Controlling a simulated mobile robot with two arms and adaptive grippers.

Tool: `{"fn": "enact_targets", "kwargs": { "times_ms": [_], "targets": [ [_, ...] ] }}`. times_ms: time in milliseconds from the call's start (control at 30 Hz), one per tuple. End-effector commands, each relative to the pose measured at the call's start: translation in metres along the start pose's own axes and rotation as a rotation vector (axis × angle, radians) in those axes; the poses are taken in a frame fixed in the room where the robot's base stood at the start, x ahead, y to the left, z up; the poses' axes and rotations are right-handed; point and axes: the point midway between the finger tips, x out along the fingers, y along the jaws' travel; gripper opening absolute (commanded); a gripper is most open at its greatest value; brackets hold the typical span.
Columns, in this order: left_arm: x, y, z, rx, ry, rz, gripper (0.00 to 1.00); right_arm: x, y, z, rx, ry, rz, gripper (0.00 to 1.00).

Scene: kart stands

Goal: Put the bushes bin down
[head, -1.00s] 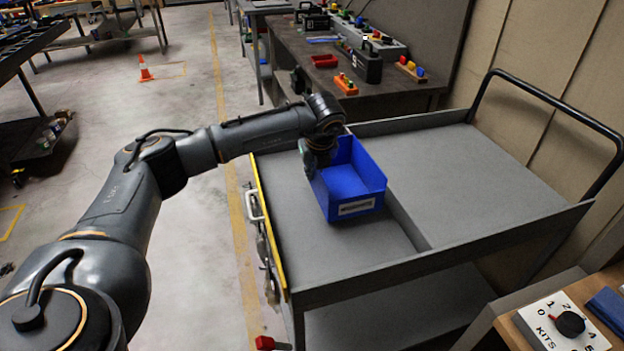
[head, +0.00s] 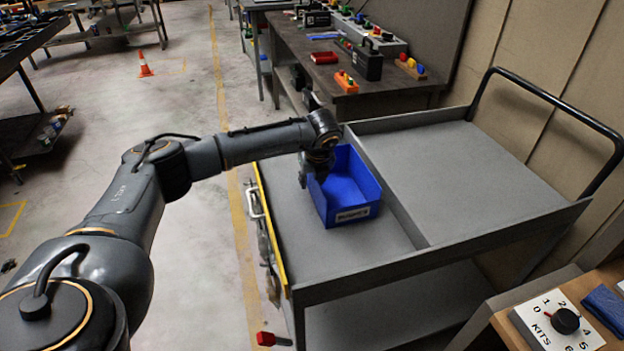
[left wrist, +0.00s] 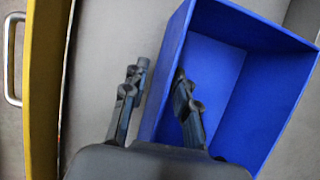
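The bushes bin (head: 350,193) is a blue open-topped bin with a white label on its front; the label is too small to read surely. It stands upright on the left part of the grey cart's top deck (head: 375,234), and looks empty. My left gripper (head: 317,178) is at the bin's left wall. In the left wrist view, its two fingers (left wrist: 161,70) straddle that wall of the bin (left wrist: 232,75), one outside and one inside. They are spread, with a gap showing beside the wall. My right gripper is not in view.
A raised divider (head: 388,196) runs along the cart deck right of the bin. The deck beyond it (head: 455,170) is clear. The cart has a yellow left edge and a black handle (head: 560,95). A workbench (head: 335,85) with boxes stands behind; a KITS dial box (head: 560,322) is front right.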

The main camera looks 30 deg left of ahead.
Motion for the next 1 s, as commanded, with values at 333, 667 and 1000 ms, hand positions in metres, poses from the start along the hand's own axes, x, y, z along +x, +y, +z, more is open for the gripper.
{"fn": "enact_targets", "kwargs": {
  "times_ms": [333, 667, 1000],
  "targets": [
    [-0.035, -0.002, 0.000, 0.002, -0.002, -0.006, 0.28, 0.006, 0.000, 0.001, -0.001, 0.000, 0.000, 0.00],
    [-0.101, -0.001, 0.000, 0.001, -0.002, -0.004, 0.28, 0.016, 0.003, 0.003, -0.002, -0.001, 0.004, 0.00],
    [-0.121, 0.000, 0.000, 0.000, 0.000, -0.001, 0.28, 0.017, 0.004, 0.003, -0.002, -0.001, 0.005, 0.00]
  ]
}}
